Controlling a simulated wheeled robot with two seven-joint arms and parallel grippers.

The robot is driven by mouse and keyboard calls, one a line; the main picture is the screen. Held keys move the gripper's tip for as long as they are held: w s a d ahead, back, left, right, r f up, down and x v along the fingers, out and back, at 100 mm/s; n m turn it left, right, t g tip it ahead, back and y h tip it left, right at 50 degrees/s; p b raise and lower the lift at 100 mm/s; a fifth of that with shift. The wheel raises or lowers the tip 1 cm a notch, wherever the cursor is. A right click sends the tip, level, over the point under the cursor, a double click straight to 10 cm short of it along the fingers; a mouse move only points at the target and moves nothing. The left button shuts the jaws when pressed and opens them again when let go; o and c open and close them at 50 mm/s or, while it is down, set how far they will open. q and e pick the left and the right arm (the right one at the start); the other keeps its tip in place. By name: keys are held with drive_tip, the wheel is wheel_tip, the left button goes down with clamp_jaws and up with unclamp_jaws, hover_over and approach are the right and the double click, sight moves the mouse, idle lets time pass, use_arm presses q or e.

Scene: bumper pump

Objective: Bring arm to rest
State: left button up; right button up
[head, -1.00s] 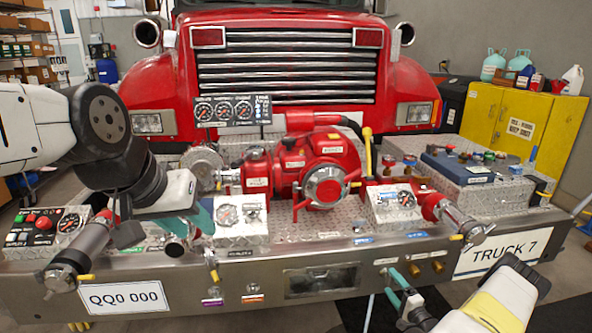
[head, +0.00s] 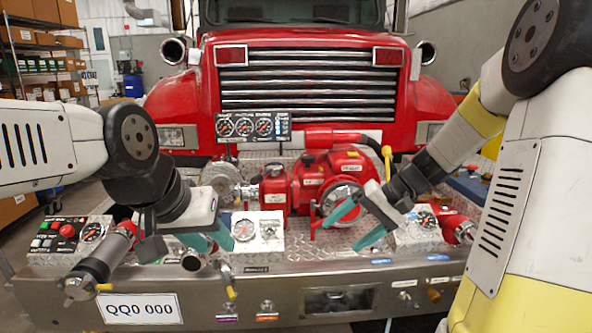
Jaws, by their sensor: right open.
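My right arm comes in from the right, and its gripper (head: 354,224) hangs in front of the red pump (head: 346,190). Its two teal fingers are spread apart with nothing between them. My left gripper (head: 208,241) is low over the bumper, just left of the white gauge box (head: 258,232). Its teal fingers are partly hidden behind its own body, so I cannot tell whether it is open or holds anything.
The bumper deck (head: 300,262) runs across the front of the red truck (head: 300,85). A panel with buttons (head: 65,232) and a metal nozzle (head: 98,265) are at the left. A yellow-handled lever (head: 387,160) stands behind my right gripper. Another gauge box (head: 416,236) is right of it.

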drive_tip(key=s+d+r+t+h, duration=0.1)
drive_tip(key=s+r+t+h, duration=0.1)
drive_tip(key=s, duration=0.6)
drive_tip(key=s+d+r+n+t+h, duration=0.1)
drive_tip(key=s+r+t+h, duration=0.1)
drive_tip(key=s+r+h, duration=0.2)
drive_tip(key=s+r, duration=0.2)
drive_tip(key=s, duration=0.2)
drive_tip(key=shift+r, duration=0.25)
